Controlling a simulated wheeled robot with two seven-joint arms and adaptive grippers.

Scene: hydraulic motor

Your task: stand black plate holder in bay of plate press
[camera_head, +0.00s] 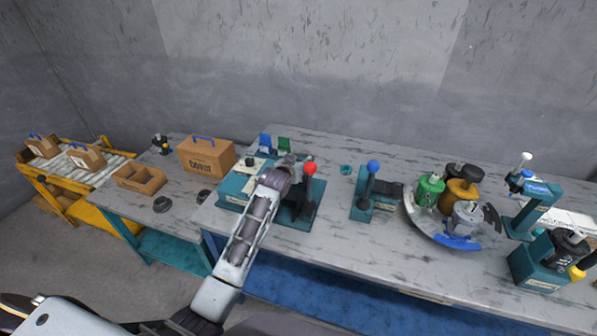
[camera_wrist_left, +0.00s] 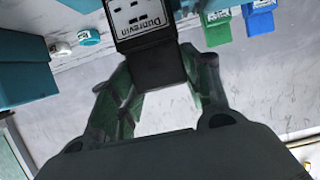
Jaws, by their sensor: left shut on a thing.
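My left gripper (camera_wrist_left: 160,90) is shut on a black block with a white label, which I take to be the black plate holder (camera_wrist_left: 160,70). The holder lies between the two fingers in the left wrist view, its upper part cut off by the picture edge. In the head view my left gripper (camera_head: 292,163) is over the teal press with the red-knobbed lever (camera_head: 310,170), and my own arm hides the holder there. I cannot tell whether this is the plate press, and its bay is not clear. My right gripper is not in view.
Blue (camera_head: 265,142) and green (camera_head: 284,145) holders stand behind the gripper. A blue-knobbed lever press (camera_head: 360,208) is to the right, then a round tray (camera_head: 428,232) with motor parts. A cardboard box (camera_head: 206,157) stands at left. Bare tabletop lies in front of the tray.

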